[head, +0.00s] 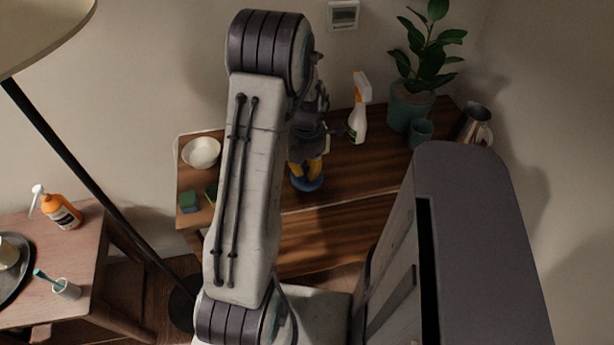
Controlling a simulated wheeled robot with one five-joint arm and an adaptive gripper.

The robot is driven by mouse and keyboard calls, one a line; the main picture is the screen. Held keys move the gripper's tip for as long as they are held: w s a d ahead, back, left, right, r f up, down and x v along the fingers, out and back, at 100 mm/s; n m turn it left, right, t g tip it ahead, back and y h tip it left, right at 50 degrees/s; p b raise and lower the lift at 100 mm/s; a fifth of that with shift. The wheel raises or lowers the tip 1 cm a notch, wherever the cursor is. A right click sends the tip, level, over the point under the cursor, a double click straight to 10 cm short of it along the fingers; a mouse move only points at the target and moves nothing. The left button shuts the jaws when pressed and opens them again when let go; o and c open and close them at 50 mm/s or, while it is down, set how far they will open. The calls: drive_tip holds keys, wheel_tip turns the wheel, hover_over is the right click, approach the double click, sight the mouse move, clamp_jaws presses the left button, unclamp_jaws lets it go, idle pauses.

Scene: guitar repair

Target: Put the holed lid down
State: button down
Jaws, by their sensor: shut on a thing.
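My gripper (306,169), with yellow-orange fingers, points down over the front middle of the wooden sideboard. It is shut on a round blue thing, which I take to be the holed lid (307,184). The lid shows just below the fingertips, close to the sideboard's front edge. No hole can be made out at this size. I cannot tell whether the lid touches the top or hangs just above it. My arm hides part of the gripper and the area to its left.
The wooden sideboard (358,175) has bare room right of my gripper. A white bowl (201,152) and green sponges (190,201) are on its left. A spray bottle (358,112), potted plant (410,105), teal cup (420,133) and metal jug (474,124) stand at the back and right.

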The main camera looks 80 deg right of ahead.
sight(307, 173)
drive_tip(key=shift+f, duration=1.6)
drive_tip(key=shift+f, duration=0.2)
drive_tip(key=c, duration=1.2)
unclamp_jaws()
drive_tip(key=shift+r, duration=0.1)
wheel_tip(307, 173, up, 12)
drive_tip(key=shift+r+p, duration=0.15)
drive_tip(key=shift+p, duration=0.15)
